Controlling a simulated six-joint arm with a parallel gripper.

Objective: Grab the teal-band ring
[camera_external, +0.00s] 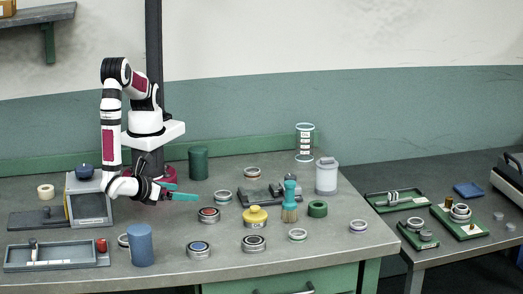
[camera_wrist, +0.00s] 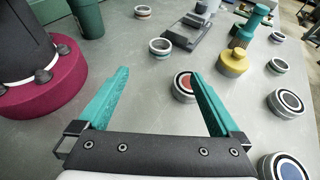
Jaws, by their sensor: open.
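A small pale ring with a dull teal-looking band (camera_external: 222,197) lies flat on the grey bench, left of the middle. In the wrist view what looks like the same ring (camera_wrist: 160,47) lies beyond my fingertips, between their lines. Another pale ring with a greenish band (camera_external: 298,235) lies nearer the front edge; the band colours are hard to tell apart at this size. My gripper (camera_external: 183,197) has teal fingers and is above the bench, to the left of the first ring. In the wrist view my gripper (camera_wrist: 160,73) is open, with nothing between its fingers.
A round container with a red centre (camera_wrist: 185,85) lies close to the right fingertip. A yellow pot (camera_external: 255,217), a teal-handled brush (camera_external: 290,200) and a dark fixture (camera_external: 262,194) stand to the right. A dark green canister (camera_external: 198,163) stands behind my gripper. A blue cylinder (camera_external: 141,245) stands in front.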

